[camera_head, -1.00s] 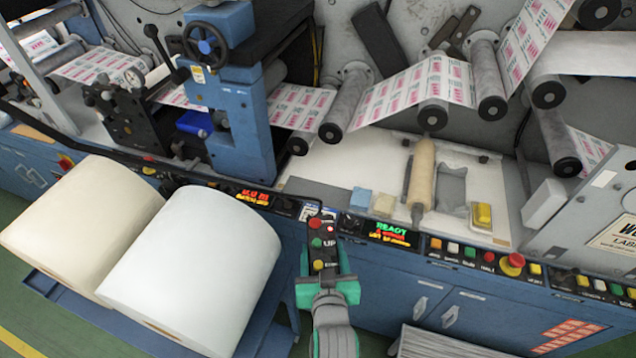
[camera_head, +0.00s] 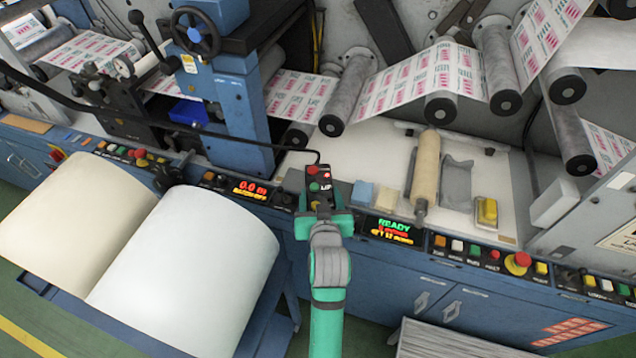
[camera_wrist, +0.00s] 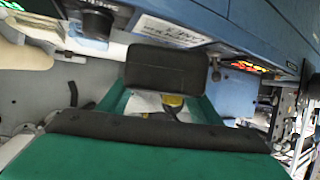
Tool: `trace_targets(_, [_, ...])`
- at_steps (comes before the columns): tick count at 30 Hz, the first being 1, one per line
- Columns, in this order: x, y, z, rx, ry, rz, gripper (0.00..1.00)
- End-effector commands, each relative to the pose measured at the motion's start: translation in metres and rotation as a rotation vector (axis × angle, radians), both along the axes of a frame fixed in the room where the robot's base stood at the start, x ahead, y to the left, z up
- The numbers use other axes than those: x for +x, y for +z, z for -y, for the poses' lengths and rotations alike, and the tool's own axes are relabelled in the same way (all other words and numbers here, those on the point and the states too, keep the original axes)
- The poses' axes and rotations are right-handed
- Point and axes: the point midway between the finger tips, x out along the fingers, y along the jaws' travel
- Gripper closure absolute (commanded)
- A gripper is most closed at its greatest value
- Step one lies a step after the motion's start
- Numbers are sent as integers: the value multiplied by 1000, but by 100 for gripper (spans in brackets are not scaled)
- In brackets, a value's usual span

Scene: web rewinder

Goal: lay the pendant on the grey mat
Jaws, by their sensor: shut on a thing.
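The pendant (camera_head: 319,183) is a dark handheld box with red, green and yellow buttons. My gripper (camera_head: 323,218) is shut on its lower end and holds it in front of the machine's ledge, buttons facing the head camera. In the wrist view the pendant's dark end (camera_wrist: 166,68) shows beyond the green jaws. A dark grey flat patch, likely the grey mat (camera_head: 291,184), lies on the ledge just left of the pendant. The pendant hides part of it. I cannot tell the gap between them.
A black cable (camera_head: 240,139) runs left from the pendant's top. Blue and beige blocks (camera_head: 388,200), a tan roller (camera_head: 425,168), a grey cloth-like piece (camera_head: 457,183) and a yellow item (camera_head: 486,212) lie on the white deck. A large white roll (camera_head: 190,270) stands at left.

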Motion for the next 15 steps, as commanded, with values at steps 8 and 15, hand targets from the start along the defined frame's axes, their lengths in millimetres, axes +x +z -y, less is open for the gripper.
trace_targets(8, [51, 3, -5, 0, 1, 6, 85])
trace_targets(15, [64, 2, -6, 1, 1, 5, 85])
